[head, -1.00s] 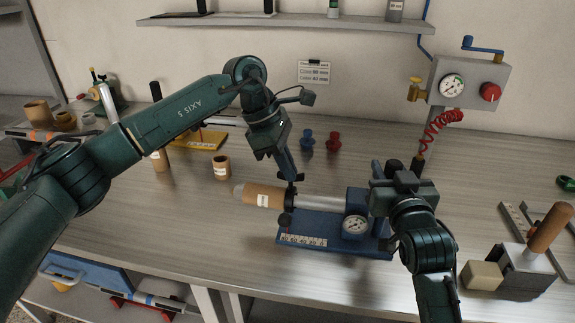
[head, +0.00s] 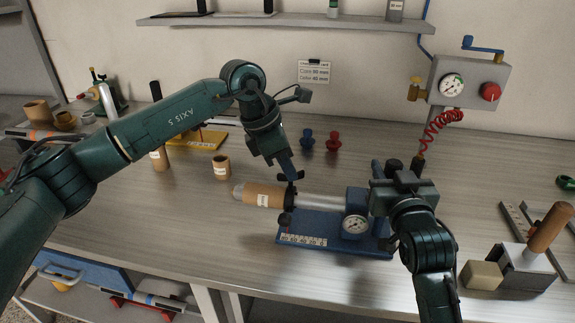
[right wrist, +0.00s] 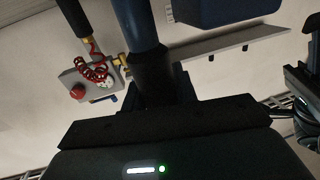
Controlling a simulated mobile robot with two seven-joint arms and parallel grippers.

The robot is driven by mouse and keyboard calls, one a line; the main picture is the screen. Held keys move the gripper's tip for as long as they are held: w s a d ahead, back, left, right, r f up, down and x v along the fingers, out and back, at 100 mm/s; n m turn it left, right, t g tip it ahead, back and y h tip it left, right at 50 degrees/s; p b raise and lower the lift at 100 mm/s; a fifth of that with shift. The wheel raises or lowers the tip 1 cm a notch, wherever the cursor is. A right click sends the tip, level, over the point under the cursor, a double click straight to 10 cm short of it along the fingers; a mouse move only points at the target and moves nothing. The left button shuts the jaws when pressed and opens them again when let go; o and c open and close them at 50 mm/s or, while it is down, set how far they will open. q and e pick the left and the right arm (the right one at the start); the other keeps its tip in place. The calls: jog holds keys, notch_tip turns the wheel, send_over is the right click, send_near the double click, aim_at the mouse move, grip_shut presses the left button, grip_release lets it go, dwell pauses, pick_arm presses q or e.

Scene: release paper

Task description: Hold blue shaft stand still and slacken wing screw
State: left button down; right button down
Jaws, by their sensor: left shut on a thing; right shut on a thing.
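The blue shaft stand (head: 322,229) lies on the bench, with a blue block and a round dial (head: 355,224) at its right end. A grey shaft (head: 318,202) lies along it, carrying a brown sleeve (head: 262,196) with a white label at the left end. The dark wing screw (head: 291,178) stands up behind the sleeve's right edge. My left gripper (head: 290,174) comes from above and is shut on the wing screw, its fingertips partly hidden. My right gripper (head: 377,178) is shut on the stand's upright blue post; the post (right wrist: 138,25) rises between its fingers in the right wrist view.
A small brown ring (head: 221,167) stands left of the stand, and blue (head: 307,140) and red (head: 334,142) knobs stand behind it. A grey block (head: 526,268) with a wooden handle is at the right. A gauge box (head: 468,82) is on the wall.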

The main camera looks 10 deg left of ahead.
pick_arm(q)
jog(key=n+t, duration=0.1)
jog(key=n, duration=0.2)
jog(key=n+t+y, duration=0.1)
jog(key=n, duration=0.2)
jog(key=shift+s+d, duration=0.15)
jog(key=n+y, duration=0.1)
jog(key=n, duration=0.2)
jog(key=n+t+y, duration=0.1)
jog(key=n, duration=0.2)
jog(key=shift+d+n+y, duration=0.15)
jog(key=shift+n+y, duration=0.25)
jog(key=n+y, duration=0.1)
jog(key=n, duration=0.2)
jog(key=n+y, duration=0.1)
jog(key=n, duration=0.2)
jog(key=shift+d+g, duration=0.15)
jog(key=shift+g, duration=0.15)
jog(key=n+y, duration=0.1)
jog(key=n, duration=0.2)
jog(key=n+g+y, duration=0.1)
jog(key=n, duration=0.2)
jog(key=shift+g, duration=0.3)
jog(key=shift+n, duration=0.4)
jog(key=c, duration=1.6)
grip_release()
jog(key=shift+d, duration=0.1)
jog(key=shift+r, duration=0.1)
